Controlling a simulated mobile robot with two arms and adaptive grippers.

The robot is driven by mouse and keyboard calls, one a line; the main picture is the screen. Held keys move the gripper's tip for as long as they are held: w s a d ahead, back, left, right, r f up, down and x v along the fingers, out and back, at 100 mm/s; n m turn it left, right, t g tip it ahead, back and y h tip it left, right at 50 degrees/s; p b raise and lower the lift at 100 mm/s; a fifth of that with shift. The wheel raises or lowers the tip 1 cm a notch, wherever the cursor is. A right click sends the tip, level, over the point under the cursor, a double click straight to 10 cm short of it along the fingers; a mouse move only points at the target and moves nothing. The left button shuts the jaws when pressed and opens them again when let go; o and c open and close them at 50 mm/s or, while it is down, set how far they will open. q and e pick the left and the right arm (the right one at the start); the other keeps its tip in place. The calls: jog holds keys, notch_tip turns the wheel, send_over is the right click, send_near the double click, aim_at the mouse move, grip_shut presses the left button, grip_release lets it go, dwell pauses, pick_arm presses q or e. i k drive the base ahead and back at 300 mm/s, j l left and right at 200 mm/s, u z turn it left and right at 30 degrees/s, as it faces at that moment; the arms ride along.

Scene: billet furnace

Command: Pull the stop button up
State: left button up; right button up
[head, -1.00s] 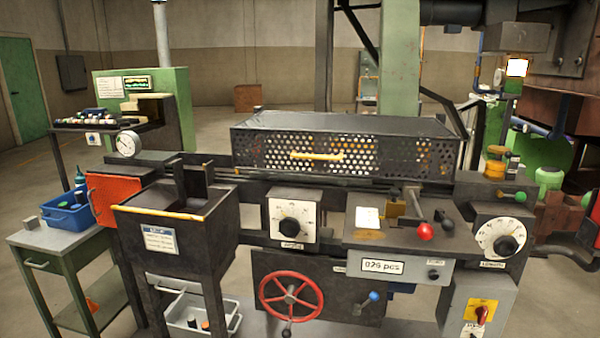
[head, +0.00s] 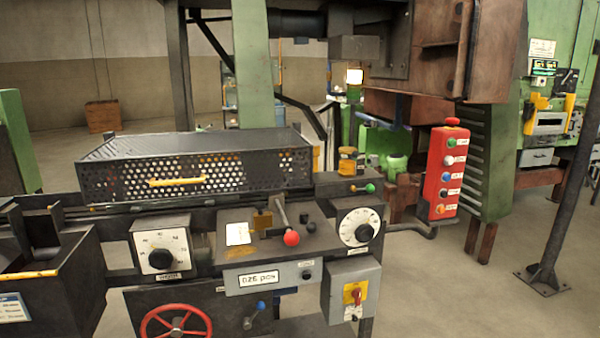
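A red control box (head: 443,172) stands right of centre in the head view, with a column of several coloured buttons on its front. A red mushroom-shaped button (head: 452,122) sits on top of the box; it looks like the stop button. I cannot tell from here whether it is pressed in or up. The labels beside the buttons are too small to read. Neither of my grippers shows in this view.
The machine bench with a perforated guard (head: 200,170), a red-knobbed lever (head: 291,238), dials and a red handwheel (head: 176,322) fills the left and middle. A dark post (head: 570,170) stands at the right. The floor (head: 470,295) in front of the control box looks clear.

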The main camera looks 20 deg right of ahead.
aim_at(451, 121)
jog(key=z, duration=1.65)
